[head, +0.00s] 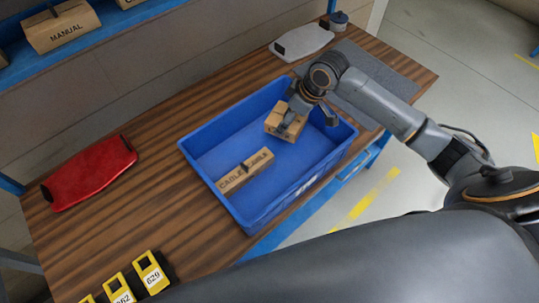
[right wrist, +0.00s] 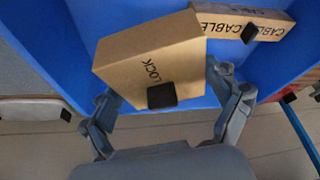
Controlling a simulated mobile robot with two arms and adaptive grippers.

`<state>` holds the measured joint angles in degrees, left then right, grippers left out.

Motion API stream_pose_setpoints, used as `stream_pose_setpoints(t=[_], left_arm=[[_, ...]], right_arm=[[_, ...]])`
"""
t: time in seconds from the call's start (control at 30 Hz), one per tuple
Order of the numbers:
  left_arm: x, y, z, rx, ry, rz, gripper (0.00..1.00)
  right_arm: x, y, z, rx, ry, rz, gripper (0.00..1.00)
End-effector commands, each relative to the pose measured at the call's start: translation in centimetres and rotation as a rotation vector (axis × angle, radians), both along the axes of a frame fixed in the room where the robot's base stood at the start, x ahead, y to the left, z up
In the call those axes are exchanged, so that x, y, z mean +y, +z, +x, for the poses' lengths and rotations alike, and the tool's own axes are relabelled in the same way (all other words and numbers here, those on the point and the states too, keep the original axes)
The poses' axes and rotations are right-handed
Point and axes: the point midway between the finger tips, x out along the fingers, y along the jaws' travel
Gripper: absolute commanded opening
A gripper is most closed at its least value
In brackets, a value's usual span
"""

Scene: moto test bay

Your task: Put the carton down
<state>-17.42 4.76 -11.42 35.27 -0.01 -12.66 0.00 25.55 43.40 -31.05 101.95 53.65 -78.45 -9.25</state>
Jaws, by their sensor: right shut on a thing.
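A brown carton marked LOCK is between the fingers of my right gripper (head: 297,113), and shows in the head view (head: 283,121) inside the far right part of the blue crate (head: 243,222). In the right wrist view the same carton (right wrist: 140,55) sits between the two fingers of the right gripper (right wrist: 170,98), slightly tilted in the picture. I cannot tell whether its underside touches the crate floor. My left gripper is not in view.
The crate's left floor is bare. A red case (head: 90,173), a white case (head: 301,42), a grey mat (head: 375,79) and yellow numbered tags (head: 151,272) are on the wooden table (head: 160,220).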

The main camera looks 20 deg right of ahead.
Motion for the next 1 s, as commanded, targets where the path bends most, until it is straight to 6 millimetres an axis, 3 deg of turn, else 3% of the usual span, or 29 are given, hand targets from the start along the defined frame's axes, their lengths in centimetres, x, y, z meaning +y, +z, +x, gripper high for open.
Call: stream_pose_setpoints(t=[0.7,1.0], left_arm=[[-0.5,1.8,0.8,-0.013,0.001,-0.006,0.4],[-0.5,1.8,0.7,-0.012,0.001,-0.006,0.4]], right_arm=[[-0.3,-9.6,0.0,0.0,0.021,0.0,0.43],[-0.4,-10.5,0.0,-0.004,0.024,-0.001,0.43]])
